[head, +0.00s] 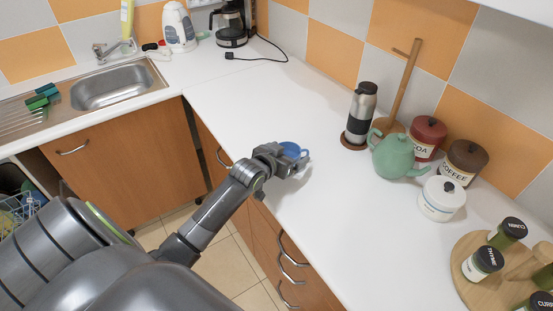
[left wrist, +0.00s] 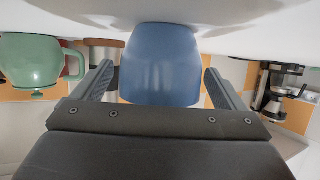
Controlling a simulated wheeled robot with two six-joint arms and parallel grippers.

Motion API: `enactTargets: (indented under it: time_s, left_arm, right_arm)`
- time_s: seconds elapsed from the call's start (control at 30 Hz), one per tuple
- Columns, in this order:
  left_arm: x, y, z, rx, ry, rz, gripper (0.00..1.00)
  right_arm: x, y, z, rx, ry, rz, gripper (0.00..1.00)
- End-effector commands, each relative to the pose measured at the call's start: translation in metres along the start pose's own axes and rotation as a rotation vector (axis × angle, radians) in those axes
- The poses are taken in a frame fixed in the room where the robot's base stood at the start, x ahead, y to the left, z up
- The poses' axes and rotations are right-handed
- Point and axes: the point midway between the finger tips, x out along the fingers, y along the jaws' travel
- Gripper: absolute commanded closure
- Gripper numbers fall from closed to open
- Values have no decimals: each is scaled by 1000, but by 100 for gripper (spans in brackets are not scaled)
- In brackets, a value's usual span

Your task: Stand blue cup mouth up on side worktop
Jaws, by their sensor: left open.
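The blue cup (head: 290,148) stands on the white side worktop (head: 330,210), near its front edge. My left gripper (head: 291,160) is low over the worktop, reaching the cup and hiding part of it. The left wrist view is upside down, with the worktop at the top. There the cup (left wrist: 160,65) sits between the two spread fingers, with a gap on each side. Its narrower end is at the worktop and its wider end is up, so it looks upright, mouth up. The left gripper is open. My right gripper is not in view.
A steel flask (head: 361,115), green teapot (head: 393,155), white jar (head: 441,198), cocoa tin (head: 428,138) and coffee tin (head: 464,162) stand to the right. A spice rack (head: 466,246) is at lower right. The coffee maker (head: 231,25) and its cord are behind. The worktop around the cup is clear.

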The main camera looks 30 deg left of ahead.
Motion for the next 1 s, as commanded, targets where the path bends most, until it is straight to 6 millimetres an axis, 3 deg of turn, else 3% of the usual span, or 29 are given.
enactTargets:
  time_s: [0.6, 0.8, 1.0]
  left_arm:
    - [-97, -1, 2, 3, -3, -1, 7]
    - [-112, 0, 1, 1, -2, 0, 7]
    - [-115, 0, 0, 1, -2, 0, 7]
  right_arm:
    - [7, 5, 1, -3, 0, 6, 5]
    - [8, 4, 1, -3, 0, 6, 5]
    - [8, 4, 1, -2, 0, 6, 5]
